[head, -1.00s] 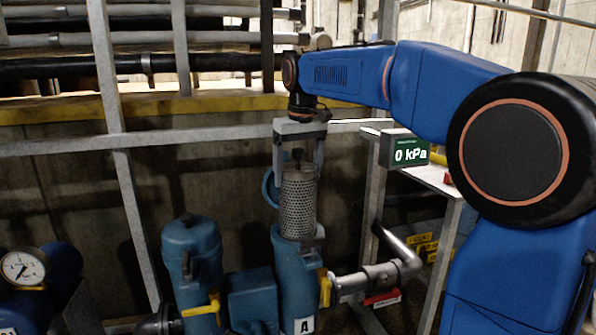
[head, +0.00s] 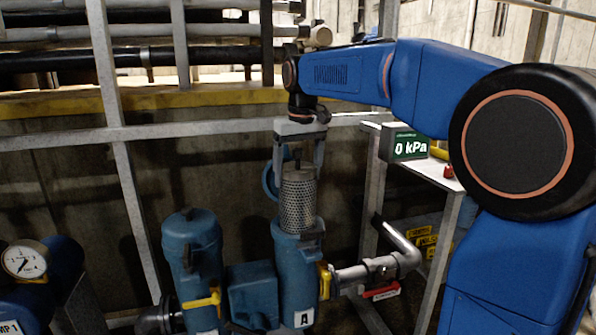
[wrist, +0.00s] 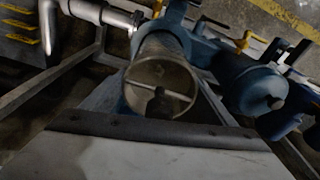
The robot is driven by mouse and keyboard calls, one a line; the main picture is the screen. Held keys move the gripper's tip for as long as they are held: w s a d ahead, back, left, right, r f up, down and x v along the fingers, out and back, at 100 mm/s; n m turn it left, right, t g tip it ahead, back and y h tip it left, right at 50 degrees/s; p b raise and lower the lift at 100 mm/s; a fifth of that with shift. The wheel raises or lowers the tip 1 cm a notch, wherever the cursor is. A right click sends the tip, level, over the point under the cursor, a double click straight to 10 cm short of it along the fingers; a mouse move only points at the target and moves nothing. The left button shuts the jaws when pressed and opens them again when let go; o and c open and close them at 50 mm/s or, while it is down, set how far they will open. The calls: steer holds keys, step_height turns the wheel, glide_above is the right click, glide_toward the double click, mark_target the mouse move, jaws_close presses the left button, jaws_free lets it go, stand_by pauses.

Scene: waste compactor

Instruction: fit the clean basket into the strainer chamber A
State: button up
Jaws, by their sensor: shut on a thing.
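The clean basket (head: 298,203) is a grey perforated metal cylinder held upright. Its lower end is at the open top of strainer chamber A (head: 298,262), a blue upright cylinder with a white "A" label. Whether the basket's bottom is inside the rim I cannot tell exactly. My gripper (head: 299,160) is above the basket, pointing down, shut on its top. In the wrist view the basket's round top with a crossbar (wrist: 160,88) shows just beyond my gripper's edge. The chamber's lid (head: 270,182) appears swung up behind the basket.
A second blue strainer (head: 191,260) with a closed top stands to the left. A yellow handle (head: 325,281) and a pipe with a red-handled valve (head: 382,291) are at right. A display (head: 405,144) reads 0 kPa. A pressure gauge (head: 25,261) is far left.

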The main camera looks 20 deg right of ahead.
mark_target(298, 213)
steer(key=shift+f, duration=6.3)
steer(key=o, duration=2.1)
steer(key=shift+d, duration=0.1)
steer(key=r, duration=0.5)
steer(key=s+r, duration=0.1)
steer(key=r, duration=0.5)
steer(key=s+r, duration=0.1)
steer(key=r, duration=0.5)
steer(key=shift+d+r, duration=0.2)
